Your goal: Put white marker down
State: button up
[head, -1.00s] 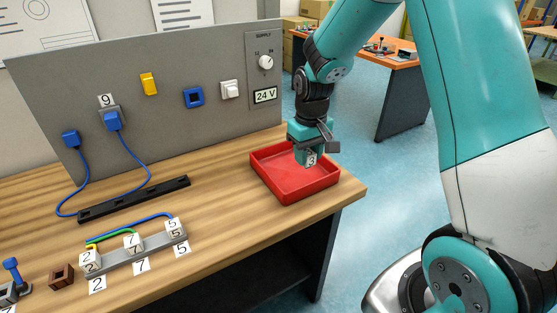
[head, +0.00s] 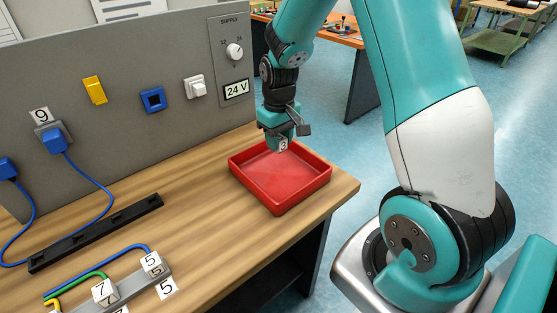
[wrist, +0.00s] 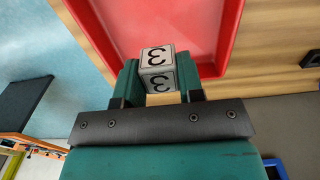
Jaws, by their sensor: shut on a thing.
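The white marker (wrist: 157,57) is a small white block with a black 3 on its faces. My gripper (wrist: 160,80) is shut on it, one finger on each side. In the head view the marker (head: 283,145) shows at the lower end of my gripper (head: 281,140). It is held above the back part of a red tray (head: 274,206), over its inside. The tray floor I can see is bare. In the wrist view part of the tray (wrist: 229,35) lies beyond the marker.
A grey panel (head: 135,95) with a 24 V supply stands behind the tray. A black strip (head: 95,232) and a terminal block (head: 135,290) with numbered markers and wires lie at left. Bare wood (head: 215,225) lies between.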

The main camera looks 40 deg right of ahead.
notch_tip(320, 180, down, 8)
jog(key=shift+r, duration=0.2)
jog(key=shift+f, duration=0.15)
jog(key=o, duration=0.9)
jog(key=shift+o, duration=0.2)
